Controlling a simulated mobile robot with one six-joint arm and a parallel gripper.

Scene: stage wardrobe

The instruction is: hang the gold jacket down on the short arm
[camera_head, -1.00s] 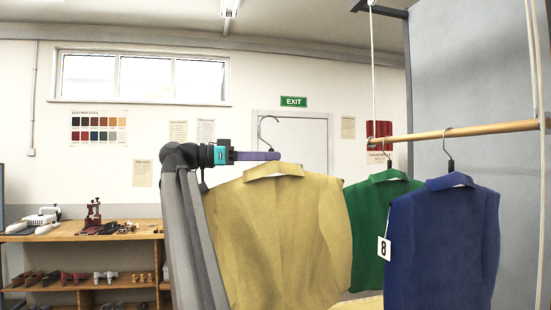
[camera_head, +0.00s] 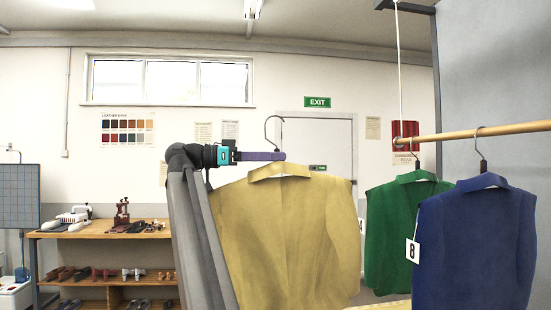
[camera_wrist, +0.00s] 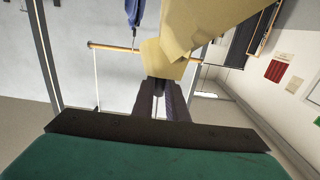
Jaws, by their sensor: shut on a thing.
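The gold jacket (camera_head: 285,235) hangs on a hanger whose hook rises above my gripper (camera_head: 262,156) in the head view. My gripper is shut on the hanger's neck, just above the jacket's collar. In the wrist view the gold jacket (camera_wrist: 188,35) spreads out beyond the dark fingers (camera_wrist: 160,98) of my gripper. The jacket is left of the wooden rail (camera_head: 480,132) and apart from it. A short arm cannot be told apart with certainty in these views.
A green jacket (camera_head: 392,230) and a blue jacket (camera_head: 475,245) with a tag "8" (camera_head: 412,250) hang at the right from the wooden rail. A white rope (camera_head: 400,80) holds the rail. A workbench (camera_head: 100,230) with shoes stands at the left. A grey panel (camera_head: 490,70) stands behind the rail.

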